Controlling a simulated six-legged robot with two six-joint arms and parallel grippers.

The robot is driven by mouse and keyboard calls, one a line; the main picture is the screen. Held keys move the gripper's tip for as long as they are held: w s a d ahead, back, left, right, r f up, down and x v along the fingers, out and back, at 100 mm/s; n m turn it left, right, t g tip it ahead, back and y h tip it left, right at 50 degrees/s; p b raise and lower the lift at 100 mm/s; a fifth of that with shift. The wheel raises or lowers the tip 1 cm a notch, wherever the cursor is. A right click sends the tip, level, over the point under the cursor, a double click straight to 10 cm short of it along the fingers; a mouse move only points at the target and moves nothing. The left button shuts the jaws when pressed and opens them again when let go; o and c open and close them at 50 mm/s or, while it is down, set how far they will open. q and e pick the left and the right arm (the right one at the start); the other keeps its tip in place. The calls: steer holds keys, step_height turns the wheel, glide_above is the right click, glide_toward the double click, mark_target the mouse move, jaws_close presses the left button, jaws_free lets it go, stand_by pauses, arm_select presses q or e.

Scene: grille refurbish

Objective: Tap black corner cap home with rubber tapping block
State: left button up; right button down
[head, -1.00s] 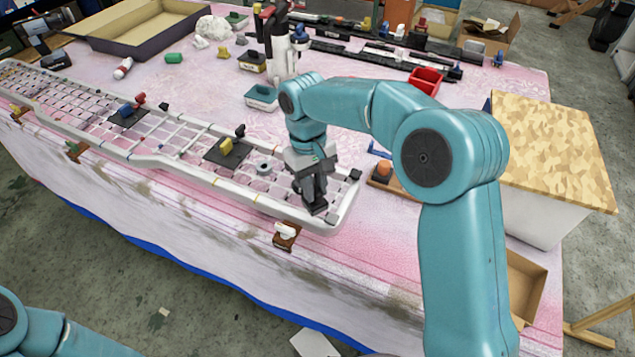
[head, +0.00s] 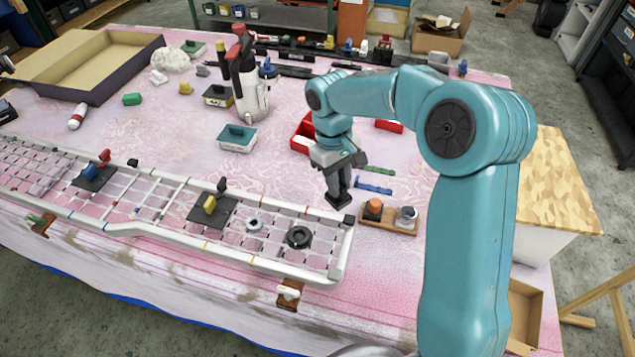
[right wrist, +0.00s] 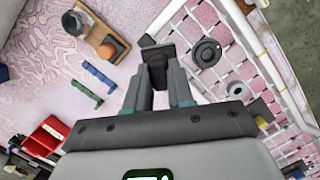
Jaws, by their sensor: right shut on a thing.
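My right gripper (head: 339,192) is shut on a black block (right wrist: 158,68), which looks like the rubber tapping block. It is held beside the far right corner of the white grille (head: 180,239). A black corner cap (head: 348,219) sits at that corner; it also shows in the right wrist view (right wrist: 147,41), just past the block. I see a narrow gap between them there, but cannot tell their height difference. I cannot tell how far either cap is seated. My left gripper is out of view.
A black ring (head: 299,237) and a grey ring (head: 254,224) lie within the grille. A wooden holder (head: 390,222) with an orange-topped piece stands right of my gripper. Blue and green strips (head: 374,189) and a red bin (head: 303,133) lie behind. A clamp (head: 290,293) is at the front edge.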

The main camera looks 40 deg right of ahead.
steer(key=shift+m, duration=0.5)
steer(key=d+f, duration=0.1)
steer(key=s+d+f+b, duration=0.1)
steer(key=d+f+b, duration=0.1)
steer(key=shift+s+f, duration=0.2)
steer(key=shift+s, duration=0.1)
stand_by(0.6)
